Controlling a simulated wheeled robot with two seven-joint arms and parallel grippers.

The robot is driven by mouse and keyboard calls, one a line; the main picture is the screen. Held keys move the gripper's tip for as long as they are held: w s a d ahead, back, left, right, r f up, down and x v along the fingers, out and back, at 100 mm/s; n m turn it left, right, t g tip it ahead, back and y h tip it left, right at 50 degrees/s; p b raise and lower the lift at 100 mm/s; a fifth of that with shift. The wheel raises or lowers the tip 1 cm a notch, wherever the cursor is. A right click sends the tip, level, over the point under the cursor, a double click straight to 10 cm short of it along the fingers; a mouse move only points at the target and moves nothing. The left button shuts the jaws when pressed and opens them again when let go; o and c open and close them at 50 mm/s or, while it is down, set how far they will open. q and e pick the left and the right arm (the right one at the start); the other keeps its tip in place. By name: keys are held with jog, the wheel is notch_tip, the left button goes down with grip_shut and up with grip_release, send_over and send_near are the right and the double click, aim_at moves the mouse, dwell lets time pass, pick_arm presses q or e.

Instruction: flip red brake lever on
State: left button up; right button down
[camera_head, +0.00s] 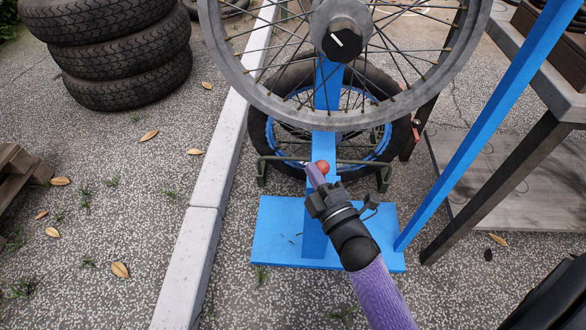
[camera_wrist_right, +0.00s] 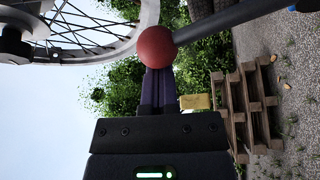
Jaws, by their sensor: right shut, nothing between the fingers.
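The brake lever has a red ball knob (camera_head: 323,167) at its end, in front of the blue post in the head view. In the right wrist view the red ball (camera_wrist_right: 156,47) sits on a dark grey rod (camera_wrist_right: 225,22) that runs to the upper right. My right gripper (camera_head: 315,174) is shut and empty, its purple fingers right beside the ball. In the wrist view the fingertips (camera_wrist_right: 158,72) lie just below the ball; I cannot tell whether they touch it. My left gripper is not in view.
A spoked grey wheel (camera_head: 240,70) with a black hub knob (camera_head: 342,39) stands above the lever on a blue stand (camera_head: 277,230). A blue slanted bar (camera_head: 470,135) rises at right. Stacked tyres (camera_head: 120,60) stand at back left. A pale kerb (camera_head: 205,215) crosses the ground.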

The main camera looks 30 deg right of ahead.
aim_at(327, 165)
jog(key=shift+s+d+r+m, duration=0.1)
jog(key=shift+s+d+m, duration=0.15)
jog(key=shift+s+d, duration=0.25)
jog(key=shift+s+d+r+m, duration=0.1)
jog(key=shift+s+d+m, duration=0.2)
jog(key=shift+d, duration=0.35)
jog(key=shift+s+d, duration=0.2)
jog(key=shift+d, duration=0.1)
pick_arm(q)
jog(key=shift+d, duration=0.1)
pick_arm(e)
jog(key=shift+s+d+f+m+t+h, duration=0.25)
jog(key=shift+s+d+m, duration=0.25)
jog(key=shift+d, duration=0.2)
jog(key=shift+s+d+f+m+t+h, duration=0.15)
jog(key=shift+s+d+f+m+t, duration=0.2)
jog(key=shift+d, duration=0.3)
jog(key=shift+s+r, duration=0.1)
jog(key=shift+r, duration=0.05)
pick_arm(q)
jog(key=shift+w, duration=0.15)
